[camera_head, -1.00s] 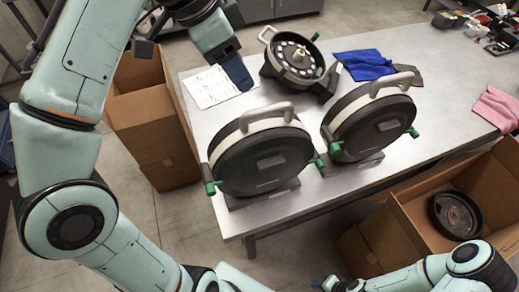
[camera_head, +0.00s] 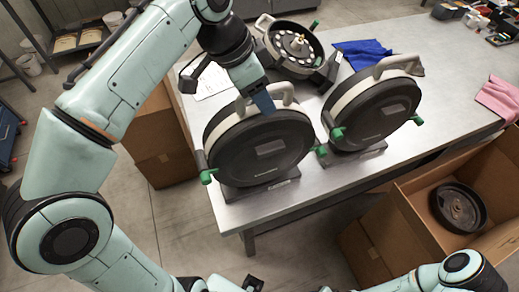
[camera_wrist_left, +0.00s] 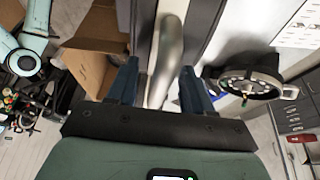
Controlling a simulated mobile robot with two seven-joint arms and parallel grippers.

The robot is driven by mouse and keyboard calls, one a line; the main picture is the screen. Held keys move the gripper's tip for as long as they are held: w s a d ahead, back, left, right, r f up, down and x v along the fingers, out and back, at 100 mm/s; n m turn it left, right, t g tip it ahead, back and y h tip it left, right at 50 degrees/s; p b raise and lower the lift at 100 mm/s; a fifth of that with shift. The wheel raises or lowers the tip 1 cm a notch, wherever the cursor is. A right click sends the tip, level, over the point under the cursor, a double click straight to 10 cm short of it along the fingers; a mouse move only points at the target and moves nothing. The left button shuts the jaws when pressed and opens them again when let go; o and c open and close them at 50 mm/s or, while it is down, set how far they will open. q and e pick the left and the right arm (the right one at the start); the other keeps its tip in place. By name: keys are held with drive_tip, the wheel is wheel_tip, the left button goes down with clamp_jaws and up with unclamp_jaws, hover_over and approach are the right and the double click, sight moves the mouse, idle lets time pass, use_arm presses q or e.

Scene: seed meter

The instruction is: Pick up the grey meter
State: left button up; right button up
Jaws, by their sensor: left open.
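Two round meters with dark faces, pale rims, grey handles and green knobs stand upright on the table, a left one (camera_head: 258,158) and a right one (camera_head: 374,116). A third meter (camera_head: 293,46) behind them shows an open seed disc. I cannot tell which is meant by the grey meter. My left gripper (camera_head: 258,103) is at the top of the left meter, by its grey handle (camera_head: 284,93). In the left wrist view the handle (camera_wrist_left: 170,45) runs between my open fingers (camera_wrist_left: 160,74); contact is unclear. My right arm shows at the bottom right, its gripper out of frame.
The metal table (camera_head: 450,80) holds a blue cloth (camera_head: 362,54) and a pink cloth (camera_head: 499,97). An open cardboard box (camera_head: 420,225) at the right front holds a black round part (camera_head: 458,207). Another box (camera_head: 158,135) stands left of the table.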

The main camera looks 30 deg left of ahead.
use_arm(q)
drive_tip(key=shift+w, duration=0.15)
clamp_jaws()
idle(1.2)
drive_tip(key=shift+r, duration=0.25)
